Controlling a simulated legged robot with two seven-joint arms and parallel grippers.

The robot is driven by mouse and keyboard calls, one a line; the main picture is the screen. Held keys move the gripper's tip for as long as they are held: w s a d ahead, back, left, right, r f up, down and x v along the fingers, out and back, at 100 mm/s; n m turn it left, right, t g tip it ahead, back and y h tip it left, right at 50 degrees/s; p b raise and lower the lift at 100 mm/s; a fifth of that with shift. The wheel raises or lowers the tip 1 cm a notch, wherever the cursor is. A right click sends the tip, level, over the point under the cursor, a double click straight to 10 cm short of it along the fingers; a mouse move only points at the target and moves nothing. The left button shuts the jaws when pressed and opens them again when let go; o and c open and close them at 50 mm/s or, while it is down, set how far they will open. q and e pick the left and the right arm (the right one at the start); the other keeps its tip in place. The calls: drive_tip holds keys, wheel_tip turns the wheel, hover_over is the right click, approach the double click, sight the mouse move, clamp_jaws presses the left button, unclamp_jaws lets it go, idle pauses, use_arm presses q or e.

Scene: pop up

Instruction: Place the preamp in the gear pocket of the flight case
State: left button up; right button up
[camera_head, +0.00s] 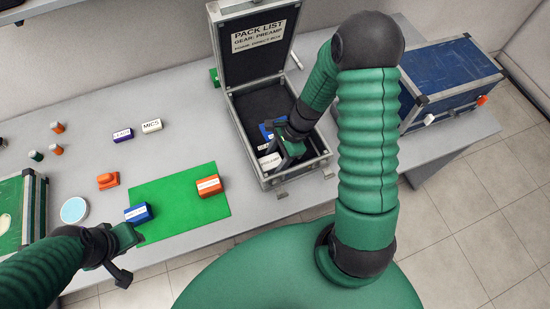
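The flight case (236,126) stands open on the table with its lid raised. The lid's pack list (260,36) reads "GEAR: PREAMP" and appears to name a direct box for the foam. A white box (270,162), with a label that seems to read PREAMP, is inside the case near its front left. A blue item (265,131) lies behind it, partly hidden. My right gripper (287,142) is down inside the case, beside both, and looks open. My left gripper (130,256) is open and empty at the table's front edge, near a blue labelled box (138,213).
A green mat (178,208) holds the blue box and an orange box (208,186). Purple (123,134) and white MICS (151,126) boxes lie behind. An orange object (108,181) and a round light-blue item (74,210) sit left. A blue closed case (455,80) stands right.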

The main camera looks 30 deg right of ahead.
drive_tip(key=shift+d+r, duration=0.2)
drive_tip(key=shift+d, duration=0.1)
drive_tip(key=w+a+r+p+v, duration=0.1)
drive_tip(key=p+v, duration=0.1)
drive_tip(key=v, duration=0.9)
drive_tip(key=s+a+r+n+t+h, duration=0.1)
drive_tip(key=a+n, duration=0.3)
drive_tip(key=n, duration=0.6)
drive_tip(key=s+a+r+n+h, duration=0.2)
drive_tip(key=a+n, duration=0.3)
drive_tip(key=n, duration=0.5)
drive_tip(key=shift+s+a+t+h, duration=0.2)
drive_tip(key=shift+s+t+h, duration=0.2)
drive_tip(key=shift+s+h, duration=0.35)
